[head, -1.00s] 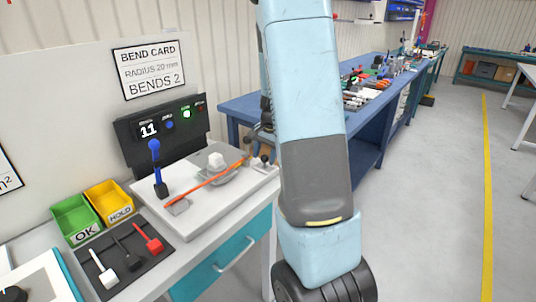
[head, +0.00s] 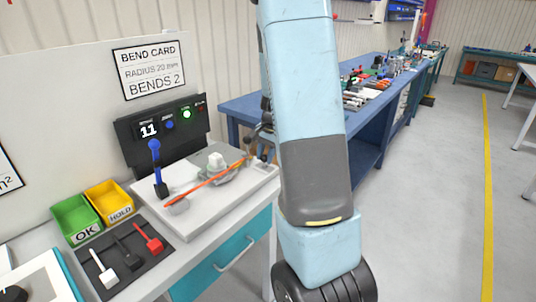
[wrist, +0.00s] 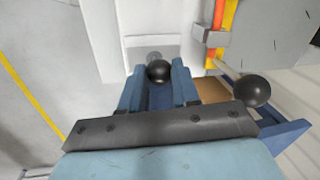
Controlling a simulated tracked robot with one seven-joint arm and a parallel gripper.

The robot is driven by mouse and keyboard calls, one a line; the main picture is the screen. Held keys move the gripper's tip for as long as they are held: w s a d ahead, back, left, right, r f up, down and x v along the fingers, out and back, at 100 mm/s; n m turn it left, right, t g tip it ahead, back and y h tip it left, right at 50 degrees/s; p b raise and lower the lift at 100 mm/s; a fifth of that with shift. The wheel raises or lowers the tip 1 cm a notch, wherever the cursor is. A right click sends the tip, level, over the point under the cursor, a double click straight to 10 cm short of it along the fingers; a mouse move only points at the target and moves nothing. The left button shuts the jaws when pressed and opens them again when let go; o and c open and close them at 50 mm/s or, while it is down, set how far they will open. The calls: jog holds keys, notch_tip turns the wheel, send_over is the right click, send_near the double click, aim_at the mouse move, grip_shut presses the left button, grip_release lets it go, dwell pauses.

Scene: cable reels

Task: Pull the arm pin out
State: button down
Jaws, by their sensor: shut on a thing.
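My gripper (wrist: 158,88) has its blue fingers closed around a round black knob (wrist: 158,71), which I take to be the arm pin's head. The pin's shaft is hidden behind the knob. A round grey spot shows on the white bed just beyond it. In the head view my gripper (head: 262,142) is small and partly hidden by my arm, over the right end of the white bender bed (head: 205,220). A second black ball knob (wrist: 252,91) stands to the right of my fingers, apart from them. An orange cable (head: 215,179) lies across the bender.
A blue lever (head: 156,165) stands at the bed's left. The green OK bin (head: 75,220), yellow HOLD bin (head: 108,202) and a dark tool mat (head: 122,273) lie further left. The floor right of my arm is clear.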

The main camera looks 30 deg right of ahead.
jog(key=shift+w+a+r, duration=0.1)
jog(key=shift+w+a, duration=0.1)
jog(key=shift+w+r, duration=0.1)
jog(key=shift+r, duration=1.4)
jog(key=c, duration=1.1)
grip_release()
jog(key=shift+c, duration=0.2)
jog(key=o, duration=0.3)
jog(key=shift+f, duration=0.1)
jog(key=shift+d, duration=0.1)
jog(key=r, duration=0.4)
jog(key=s+d+r, duration=0.1)
jog(key=r, duration=0.4)
jog(key=s+r, duration=0.1)
jog(key=r, duration=0.3)
jog(key=shift+s+d+r, duration=0.15)
jog(key=shift+s+r, duration=0.1)
